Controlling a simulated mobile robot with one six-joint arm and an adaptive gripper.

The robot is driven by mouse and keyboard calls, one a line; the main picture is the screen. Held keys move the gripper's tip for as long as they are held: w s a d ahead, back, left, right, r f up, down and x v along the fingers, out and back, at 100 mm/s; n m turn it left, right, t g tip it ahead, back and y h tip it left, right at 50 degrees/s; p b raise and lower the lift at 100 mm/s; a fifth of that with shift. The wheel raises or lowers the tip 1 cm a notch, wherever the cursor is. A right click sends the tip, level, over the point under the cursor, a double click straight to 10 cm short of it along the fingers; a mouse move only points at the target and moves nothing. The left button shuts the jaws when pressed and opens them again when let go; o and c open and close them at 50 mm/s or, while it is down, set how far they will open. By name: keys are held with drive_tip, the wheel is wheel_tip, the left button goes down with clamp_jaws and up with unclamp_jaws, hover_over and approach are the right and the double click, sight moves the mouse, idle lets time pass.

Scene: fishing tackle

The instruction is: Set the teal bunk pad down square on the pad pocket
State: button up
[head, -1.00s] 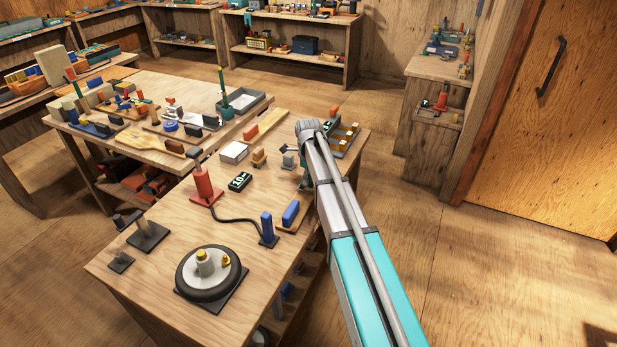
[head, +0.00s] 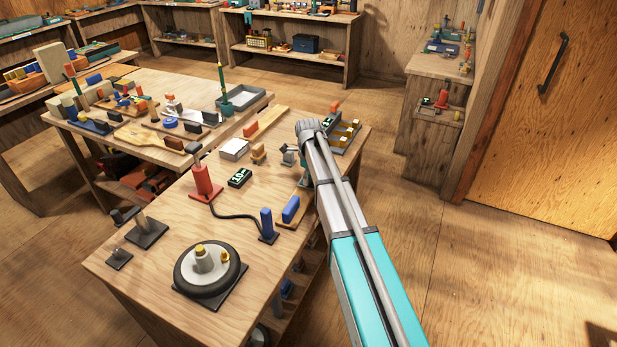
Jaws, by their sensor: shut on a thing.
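A small teal patch (head: 304,177) shows just left of the arm. I cannot tell whether it is the teal bunk pad, part of my arm or something else. I cannot make out the pad pocket; it may be behind the arm.
Near the arm are a grey fitting (head: 289,155), a blue block (head: 291,209) and a tray with yellow blocks (head: 350,127). A red pump-like tool (head: 202,181) with a black hose and a round wheel (head: 190,272) stand left.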

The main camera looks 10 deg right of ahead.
drive_tip(key=shift+f, duration=0.15)
drive_tip(key=o, duration=1.2)
drive_tip(key=shift+r, duration=0.3)
wheel_tip(320, 180, up, 8)
drive_tip(key=p, duration=0.8)
drive_tip(key=shift+f, duration=0.15)
drive_tip(key=shift+s+d+n, duration=0.1)
drive_tip(key=shift+s+n, duration=3.95)
drive_tip(key=shift+s, duration=0.8)
drive_tip(key=shift+s+d+n, duration=0.1)
drive_tip(key=shift+s+n, duration=4)
drive_tip(key=shift+s, duration=0.75)
drive_tip(key=shift+s+n, duration=4.05)
drive_tip(key=shift+s, duration=0.8)
